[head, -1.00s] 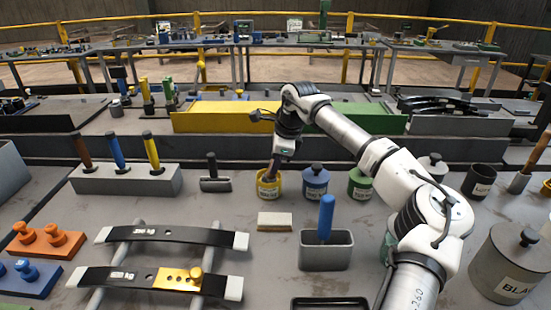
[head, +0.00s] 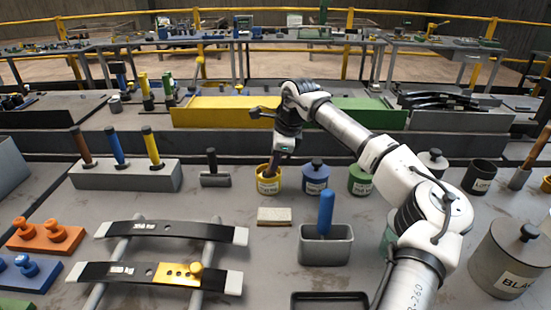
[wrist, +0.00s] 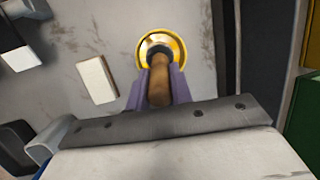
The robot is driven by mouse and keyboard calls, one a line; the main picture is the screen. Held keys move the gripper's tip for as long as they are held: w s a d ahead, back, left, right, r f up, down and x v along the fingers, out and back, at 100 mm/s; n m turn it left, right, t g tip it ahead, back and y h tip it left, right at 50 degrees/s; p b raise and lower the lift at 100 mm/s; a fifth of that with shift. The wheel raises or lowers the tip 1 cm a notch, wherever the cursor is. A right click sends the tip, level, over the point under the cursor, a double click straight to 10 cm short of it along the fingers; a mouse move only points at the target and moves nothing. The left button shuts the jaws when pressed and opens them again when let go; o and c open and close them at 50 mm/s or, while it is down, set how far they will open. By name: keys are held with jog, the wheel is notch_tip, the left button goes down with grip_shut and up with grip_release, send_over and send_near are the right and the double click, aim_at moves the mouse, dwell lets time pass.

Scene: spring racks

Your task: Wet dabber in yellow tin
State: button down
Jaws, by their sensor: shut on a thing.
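The yellow tin (head: 268,184) stands open on the grey bench in the head view, left of a blue tin. In the wrist view its yellow rim (wrist: 177,42) shows around the dark lower end of the dabber. The dabber (wrist: 158,80) has a brown wooden handle and points down into the tin. My gripper (wrist: 157,88) is shut on the handle, one purple-grey finger on each side. In the head view my gripper (head: 273,166) is right above the tin. The dabber's tip is hidden inside the tin, so I cannot tell how deep it reaches.
A blue tin (head: 315,180) and a green tin (head: 360,180) stand close on the right. A pale block (head: 274,216) lies in front, near a grey holder (head: 326,250) with a blue handle. Two dark spring leaves (head: 165,231) rest on bars at left.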

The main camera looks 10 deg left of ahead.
jog(key=shift+r+p, duration=1.8)
jog(key=shift+r, duration=0.9)
notch_tip(320, 180, up, 4)
jog(key=p, duration=0.3)
